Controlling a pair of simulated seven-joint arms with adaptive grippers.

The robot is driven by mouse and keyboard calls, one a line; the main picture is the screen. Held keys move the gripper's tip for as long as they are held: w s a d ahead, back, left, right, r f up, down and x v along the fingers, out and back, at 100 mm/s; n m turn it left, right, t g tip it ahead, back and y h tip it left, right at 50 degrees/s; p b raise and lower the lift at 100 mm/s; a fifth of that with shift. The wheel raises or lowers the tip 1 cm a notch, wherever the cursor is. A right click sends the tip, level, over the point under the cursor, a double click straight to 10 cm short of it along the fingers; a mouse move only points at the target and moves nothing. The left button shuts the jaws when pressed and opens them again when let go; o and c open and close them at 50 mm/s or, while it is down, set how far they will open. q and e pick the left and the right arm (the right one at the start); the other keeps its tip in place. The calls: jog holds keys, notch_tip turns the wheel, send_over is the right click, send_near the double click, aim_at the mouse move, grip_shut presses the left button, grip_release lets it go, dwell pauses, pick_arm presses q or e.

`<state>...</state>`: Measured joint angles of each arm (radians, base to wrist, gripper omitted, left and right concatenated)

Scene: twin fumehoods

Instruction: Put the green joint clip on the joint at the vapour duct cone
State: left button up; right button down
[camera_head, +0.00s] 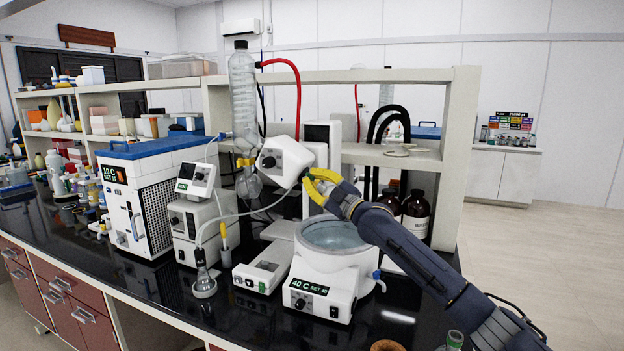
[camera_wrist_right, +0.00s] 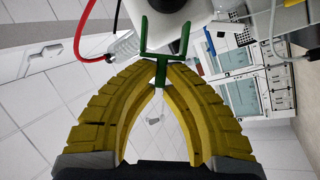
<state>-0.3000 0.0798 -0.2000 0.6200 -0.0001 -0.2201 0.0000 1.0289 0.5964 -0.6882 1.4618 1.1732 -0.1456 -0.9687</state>
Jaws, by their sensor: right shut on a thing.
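My right gripper (camera_head: 318,184) has yellow ribbed fingers and stands beside the white drive head (camera_head: 284,158) of the rotary evaporator, above the heating bath. In the right wrist view the fingertips (camera_wrist_right: 161,72) are shut on the stem of the green joint clip (camera_wrist_right: 160,50). The clip's open fork points up in that view, towards a white and dark round part at the top edge. I cannot tell whether the clip touches it, nor make out the duct cone's joint. My left gripper is not in view.
The water bath (camera_head: 335,233) stands below my right gripper. A glass condenser (camera_head: 243,90) with a red hose (camera_head: 297,85) rises to the left. A chiller (camera_head: 150,195) and a pump unit (camera_head: 199,222) stand further left. Brown bottles (camera_head: 415,213) stand behind my right arm.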

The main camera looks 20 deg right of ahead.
aim_at(315, 181)
jog(key=shift+w+f, duration=0.15)
jog(key=shift+w, duration=0.3)
jog(key=shift+w+d+f, duration=0.25)
jog(key=shift+w+d, duration=0.2)
jog(key=shift+d, duration=0.05)
jog(key=shift+w+f, duration=0.2)
jog(key=shift+w, duration=0.2)
jog(key=shift+w+d+f, duration=0.35)
jog(key=shift+w+f, duration=0.1)
jog(key=shift+w, duration=0.3)
jog(key=shift+w+d+f, duration=0.2)
jog(key=shift+w, duration=0.25)
jog(key=c, duration=1.4)
grip_release()
jog(key=shift+c, duration=0.2)
jog(key=shift+f, duration=0.1)
